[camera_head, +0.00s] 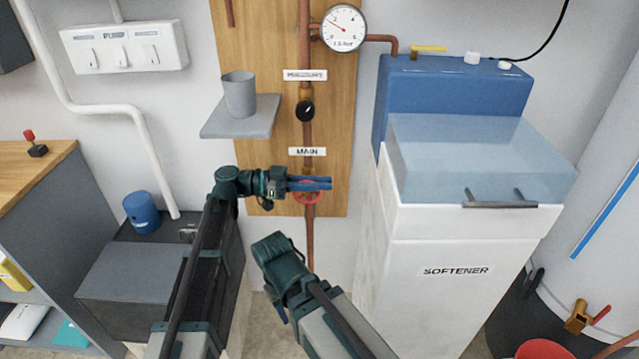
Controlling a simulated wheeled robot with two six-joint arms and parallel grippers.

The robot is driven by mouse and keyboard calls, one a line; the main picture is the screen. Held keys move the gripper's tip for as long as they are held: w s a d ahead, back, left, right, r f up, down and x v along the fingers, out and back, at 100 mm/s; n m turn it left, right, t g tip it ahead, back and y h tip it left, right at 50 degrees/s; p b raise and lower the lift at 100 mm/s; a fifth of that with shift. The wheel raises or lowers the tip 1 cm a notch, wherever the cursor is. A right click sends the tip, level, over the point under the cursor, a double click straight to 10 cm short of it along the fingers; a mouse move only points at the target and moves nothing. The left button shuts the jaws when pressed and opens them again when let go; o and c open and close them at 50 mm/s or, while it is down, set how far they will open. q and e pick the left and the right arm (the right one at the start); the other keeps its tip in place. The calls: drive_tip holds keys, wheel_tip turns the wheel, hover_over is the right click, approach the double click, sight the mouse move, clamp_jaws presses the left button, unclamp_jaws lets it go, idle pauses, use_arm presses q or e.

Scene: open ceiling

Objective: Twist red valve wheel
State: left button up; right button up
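The red valve wheel (306,198) sits on the copper pipe, just below the "MAIN" label (307,152) on the wooden board. My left gripper (328,184) reaches in from the left, and its blue fingers lie across the upper part of the wheel. They overlap the wheel in this view and hide its top edge. I cannot tell whether they touch or grip it, nor how wide apart they are.
A white softener cabinet (400,270) with a blue unit stands close on the right. A small shelf (241,121) with a grey cup (240,94) sits above my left arm. A gauge (343,29) is at the top. A grey box (125,275) stands at the lower left.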

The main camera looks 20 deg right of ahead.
use_arm(q)
clamp_jaws()
drive_tip(key=shift+f+b, duration=0.1)
drive_tip(key=shift+b, duration=0.35)
drive_tip(key=h+b, duration=0.1)
drive_tip(key=b, duration=0.1)
drive_tip(key=a+g+h+b, duration=0.1)
drive_tip(key=h+b, duration=0.1)
drive_tip(key=b, duration=0.1)
drive_tip(key=h+b, duration=0.2)
drive_tip(key=b, duration=0.1)
drive_tip(key=shift+w+a+r, duration=0.25)
drive_tip(key=shift+r, duration=0.1)
drive_tip(key=shift+w+a+r+g+h+b, duration=0.1)
drive_tip(key=shift+a+r+g+h+b, duration=0.3)
drive_tip(key=shift+h+b, duration=0.7)
drive_tip(key=o, duration=0.6)
unclamp_jaws()
drive_tip(key=shift+f, duration=0.1)
